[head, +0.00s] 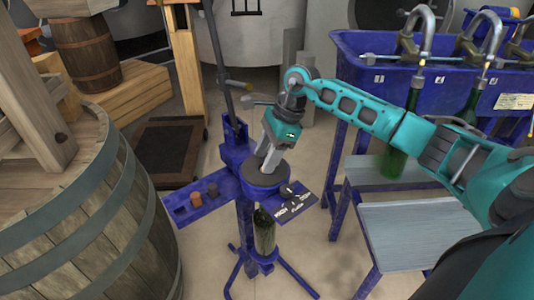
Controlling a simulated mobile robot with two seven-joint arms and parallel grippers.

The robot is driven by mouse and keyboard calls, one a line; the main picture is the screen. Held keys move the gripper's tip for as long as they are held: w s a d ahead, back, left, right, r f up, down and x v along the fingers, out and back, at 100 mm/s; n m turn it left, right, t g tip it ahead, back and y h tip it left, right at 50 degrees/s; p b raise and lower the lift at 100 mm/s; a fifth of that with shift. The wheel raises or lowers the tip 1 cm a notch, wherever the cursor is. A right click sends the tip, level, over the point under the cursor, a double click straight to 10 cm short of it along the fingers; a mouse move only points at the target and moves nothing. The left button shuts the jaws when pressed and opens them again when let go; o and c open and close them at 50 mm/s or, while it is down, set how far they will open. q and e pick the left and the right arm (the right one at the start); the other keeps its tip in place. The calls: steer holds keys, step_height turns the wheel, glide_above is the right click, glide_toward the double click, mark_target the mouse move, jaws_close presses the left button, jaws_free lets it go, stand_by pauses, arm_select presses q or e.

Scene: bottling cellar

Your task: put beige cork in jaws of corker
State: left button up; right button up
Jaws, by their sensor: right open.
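The blue corker (236,150) stands on the floor in the middle, with a round dark head (255,180) on top. My right gripper (266,168) points down over this head, its pale fingers open and their tips at or just above its top. No beige cork can be made out; the space between and below the fingertips is too small to see into clearly. An orange-brown cork (196,199) and a darker brown cork (212,190) stand in the corker's blue side tray (181,210). My left gripper is not in view.
A green bottle (264,232) stands upright in the corker below its head. A large barrel (105,215) fills the left. A blue filler trough (350,50) with bottles stands at right.

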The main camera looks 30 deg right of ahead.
steer(key=shift+v, duration=0.95)
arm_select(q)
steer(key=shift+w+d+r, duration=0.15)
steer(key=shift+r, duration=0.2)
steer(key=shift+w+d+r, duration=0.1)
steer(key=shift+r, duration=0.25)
arm_select(e)
steer(key=v, duration=1.1)
steer(key=shift+f, duration=0.1)
